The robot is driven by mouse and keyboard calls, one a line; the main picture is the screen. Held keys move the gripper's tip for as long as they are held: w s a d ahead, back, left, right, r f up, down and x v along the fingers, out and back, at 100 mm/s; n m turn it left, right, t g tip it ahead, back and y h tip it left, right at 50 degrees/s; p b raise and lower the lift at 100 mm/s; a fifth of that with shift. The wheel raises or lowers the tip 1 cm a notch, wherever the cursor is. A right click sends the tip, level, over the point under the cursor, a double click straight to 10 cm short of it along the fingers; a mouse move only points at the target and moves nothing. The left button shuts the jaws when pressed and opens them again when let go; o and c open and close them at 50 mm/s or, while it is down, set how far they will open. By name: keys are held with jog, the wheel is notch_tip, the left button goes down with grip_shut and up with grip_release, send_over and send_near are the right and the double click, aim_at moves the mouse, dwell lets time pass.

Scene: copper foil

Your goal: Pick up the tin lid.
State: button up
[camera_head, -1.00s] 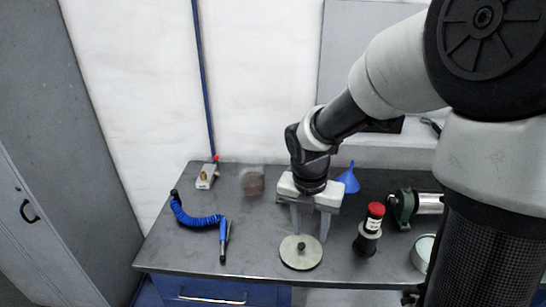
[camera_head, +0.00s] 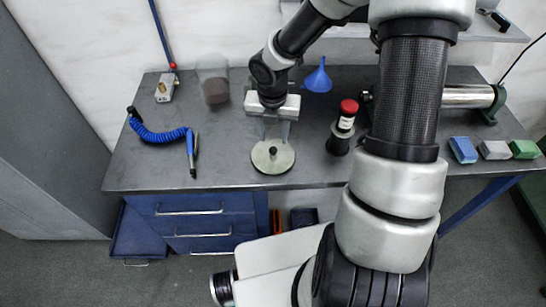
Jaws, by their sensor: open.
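The tin lid (camera_head: 273,161) is a flat, pale grey-beige disc with a small dark knob at its centre. It lies on the dark workbench (camera_head: 225,165) near the front edge. My gripper (camera_head: 274,138) points down with its two fingers spread apart, just behind and above the knob in the picture. No object shows between the fingers. Whether the fingertips touch the lid cannot be told from this view.
A blue funnel (camera_head: 318,78), a clear container (camera_head: 214,82) and a blue coiled hose (camera_head: 160,134) lie around. Coloured blocks (camera_head: 494,149) sit far right.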

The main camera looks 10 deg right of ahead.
aim_at(273, 149)
notch_tip(273, 149, down, 6)
jog(key=shift+r+b, duration=0.1)
jog(key=shift+b, duration=0.6)
grip_shut()
